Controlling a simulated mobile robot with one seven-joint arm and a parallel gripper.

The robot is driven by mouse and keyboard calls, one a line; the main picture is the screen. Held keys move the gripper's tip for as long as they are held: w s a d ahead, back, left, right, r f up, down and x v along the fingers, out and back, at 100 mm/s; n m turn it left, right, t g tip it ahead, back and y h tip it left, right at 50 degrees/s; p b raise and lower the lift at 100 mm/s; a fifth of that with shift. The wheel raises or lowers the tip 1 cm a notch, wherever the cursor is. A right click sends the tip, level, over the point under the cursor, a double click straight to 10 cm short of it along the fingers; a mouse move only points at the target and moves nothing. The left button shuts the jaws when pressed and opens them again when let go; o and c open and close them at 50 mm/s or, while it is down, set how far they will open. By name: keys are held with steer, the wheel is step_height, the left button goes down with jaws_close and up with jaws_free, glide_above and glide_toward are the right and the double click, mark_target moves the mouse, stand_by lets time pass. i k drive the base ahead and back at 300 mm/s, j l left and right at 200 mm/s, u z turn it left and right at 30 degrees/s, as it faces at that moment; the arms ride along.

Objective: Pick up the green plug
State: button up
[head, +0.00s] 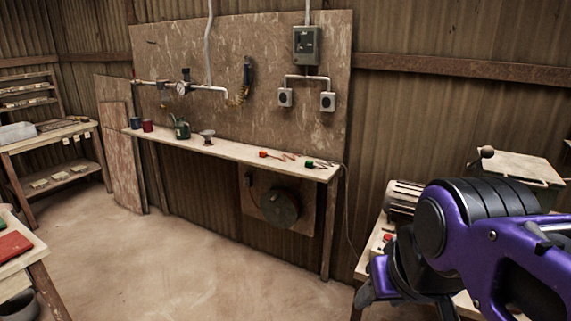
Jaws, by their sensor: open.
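A small green plug (309,164) lies near the right end of the narrow wall shelf (240,151), with a short lead beside it. A similar red plug (264,154) with a lead lies to its left on the same shelf. My gripper (404,300) is at the lower right, in the foreground, dark below my purple arm. It is open, apart from both plugs, and its lower part is cut off by the picture's bottom edge. Whether anything lies between its fingers is hidden.
A green oil can (181,128), a small funnel-like item (207,137) and two cups stand further left on the shelf. A bench with a motor (403,197) is at the right, partly behind my arm. The floor (190,265) before the shelf is clear.

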mark_target(309, 164)
steer(key=i+u, duration=0.3)
steer(key=u, duration=0.15)
steer(key=i+j, duration=0.1)
steer(key=i, duration=2.25)
steer(key=i+z, duration=0.2)
steer(key=z, duration=0.3)
steer(key=i+j+z, duration=0.1)
steer(key=i+z, duration=0.15)
steer(key=z, duration=0.2)
